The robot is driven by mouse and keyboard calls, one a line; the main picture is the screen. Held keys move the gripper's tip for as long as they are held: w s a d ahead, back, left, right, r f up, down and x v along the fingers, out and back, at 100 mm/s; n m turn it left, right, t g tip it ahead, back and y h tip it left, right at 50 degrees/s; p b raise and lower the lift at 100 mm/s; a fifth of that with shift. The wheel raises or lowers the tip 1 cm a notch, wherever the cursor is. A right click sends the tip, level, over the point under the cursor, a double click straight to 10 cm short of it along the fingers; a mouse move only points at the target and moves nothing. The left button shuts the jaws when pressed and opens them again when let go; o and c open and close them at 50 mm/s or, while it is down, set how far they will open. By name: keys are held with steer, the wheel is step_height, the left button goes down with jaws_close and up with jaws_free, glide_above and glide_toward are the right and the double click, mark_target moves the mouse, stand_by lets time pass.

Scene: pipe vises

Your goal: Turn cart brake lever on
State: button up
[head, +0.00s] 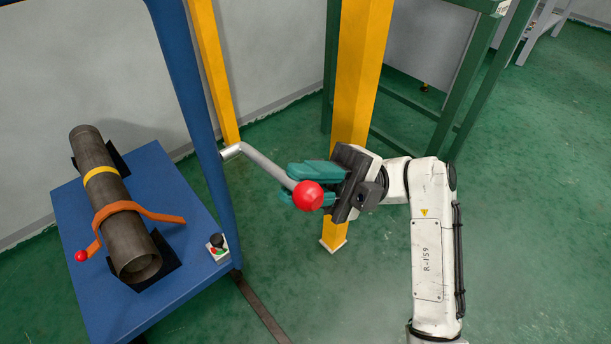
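The cart brake lever (263,163) is a bent grey rod with a red ball knob (308,196) at its end. It is fixed to the blue upright post (190,90) of the cart and slopes down to the right. My gripper (284,184) has teal fingers pointing left, one above the other, with a gap between them. The rod and knob cross the view at the fingers. The knob hides part of the fingers, and I cannot tell whether they touch the rod.
The blue cart top (80,215) carries a dark pipe (105,190) with an orange clamp (120,208). A small control box (217,248) sits at its right corner. A yellow post (360,70) stands behind my gripper, near a green frame (478,80).

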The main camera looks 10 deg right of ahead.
steer(key=o, duration=0.3)
steer(key=shift+o, duration=0.2)
steer(key=p+v, duration=0.1)
steer(key=v, duration=0.9)
steer(key=shift+d+f, duration=0.2)
steer(key=shift+d, duration=0.1)
steer(key=shift+w, duration=0.15)
